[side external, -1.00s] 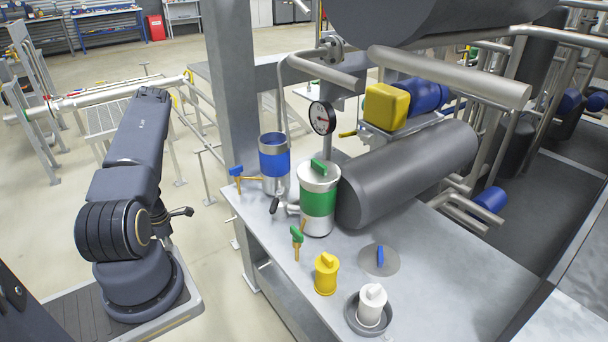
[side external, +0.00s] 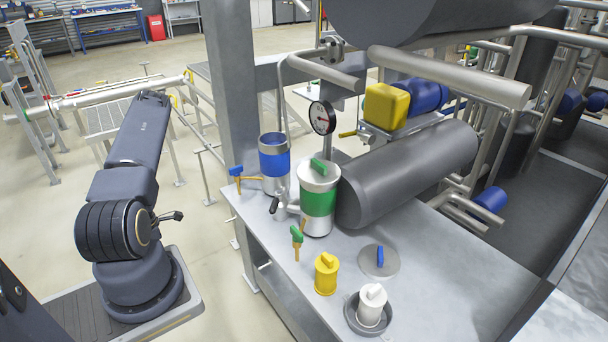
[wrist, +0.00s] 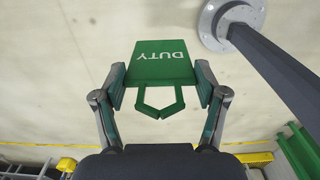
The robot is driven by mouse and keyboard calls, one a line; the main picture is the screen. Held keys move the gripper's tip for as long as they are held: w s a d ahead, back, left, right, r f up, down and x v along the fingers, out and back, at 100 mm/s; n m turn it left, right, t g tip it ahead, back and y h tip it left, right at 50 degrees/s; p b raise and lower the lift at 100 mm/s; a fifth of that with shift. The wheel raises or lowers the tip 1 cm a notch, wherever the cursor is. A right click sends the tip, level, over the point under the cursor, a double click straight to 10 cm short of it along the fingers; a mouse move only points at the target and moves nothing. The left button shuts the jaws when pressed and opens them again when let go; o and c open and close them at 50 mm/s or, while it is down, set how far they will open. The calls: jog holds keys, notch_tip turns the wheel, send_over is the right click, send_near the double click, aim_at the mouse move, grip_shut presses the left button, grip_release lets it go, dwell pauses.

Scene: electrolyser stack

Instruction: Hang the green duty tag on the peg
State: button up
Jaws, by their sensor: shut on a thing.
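In the wrist view, the green duty tag (wrist: 165,62) is a flat plate with the word DUTY, which reads upside down, and a green open-frame loop on its lower edge. My gripper (wrist: 162,84) is shut on it, with one finger at each side edge. The loop points back toward the wrist and touches nothing visible. In the side view, a small dark end part of my arm shows beside the arm's round joint, left of the bench; the tag cannot be made out there. I cannot identify the peg in either view.
In the wrist view, a dark grey bar (wrist: 275,65) runs from a round flange (wrist: 232,20) at upper right, over pale floor. In the side view, the bench (side external: 420,275) holds a green-banded canister (side external: 318,203), a blue-banded one (side external: 274,163) and a yellow fitting (side external: 326,274). Floor lies between arm and bench.

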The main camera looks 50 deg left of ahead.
jog(key=w+d, duration=0.7)
jog(key=d, duration=0.5)
jog(key=w+d, duration=0.8)
jog(key=d, duration=0.4)
jog(key=w+f, duration=0.2)
jog(key=w, duration=0.8)
jog(key=shift+f, duration=0.35)
jog(key=o, duration=1)
